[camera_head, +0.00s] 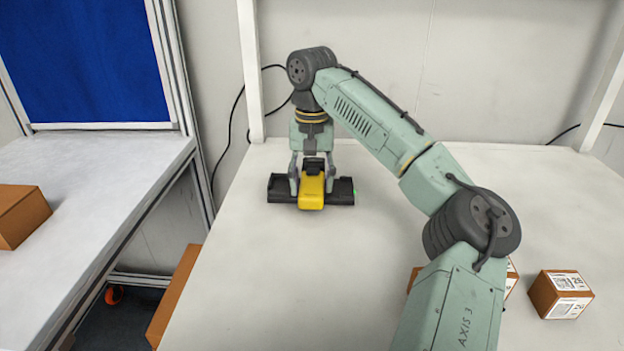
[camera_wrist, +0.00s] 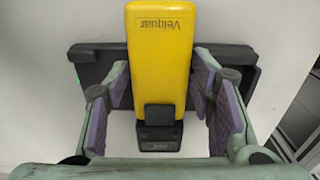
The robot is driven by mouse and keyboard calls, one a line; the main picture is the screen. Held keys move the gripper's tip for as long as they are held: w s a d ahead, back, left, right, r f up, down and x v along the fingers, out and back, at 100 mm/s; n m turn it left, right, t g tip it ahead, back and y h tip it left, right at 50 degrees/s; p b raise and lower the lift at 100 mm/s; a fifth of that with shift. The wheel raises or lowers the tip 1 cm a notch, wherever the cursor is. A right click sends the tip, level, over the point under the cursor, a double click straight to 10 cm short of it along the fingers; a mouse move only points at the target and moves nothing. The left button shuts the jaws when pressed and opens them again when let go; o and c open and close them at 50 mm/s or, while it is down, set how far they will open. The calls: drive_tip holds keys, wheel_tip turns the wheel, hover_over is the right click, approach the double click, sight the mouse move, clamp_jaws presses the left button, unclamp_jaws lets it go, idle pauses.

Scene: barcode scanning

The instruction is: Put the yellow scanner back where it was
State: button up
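The yellow scanner (camera_head: 312,193) lies on the black holder (camera_head: 343,192) at the back of the white table. In the wrist view, the scanner (camera_wrist: 160,50) points its yellow handle away from my gripper, with its black end nearer. The holder (camera_wrist: 235,72) shows on both sides beneath it. My gripper (camera_head: 312,184) points down over the scanner, with one finger on each side. The contact of the scanner's underside with the holder is hidden.
A small brown box with labels (camera_head: 562,294) stands at the front right of the white table (camera_head: 260,290). Other boxes are partly hidden behind my arm. A grey side table (camera_head: 90,180) with a brown box (camera_head: 20,215) is at left. White posts rise behind. The table's left part is clear.

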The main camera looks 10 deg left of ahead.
sight(312, 182)
wheel_tip(312, 182, up, 12)
drive_tip(key=shift+r+p, duration=0.15)
drive_tip(key=shift+p, duration=0.25)
idle(0.3)
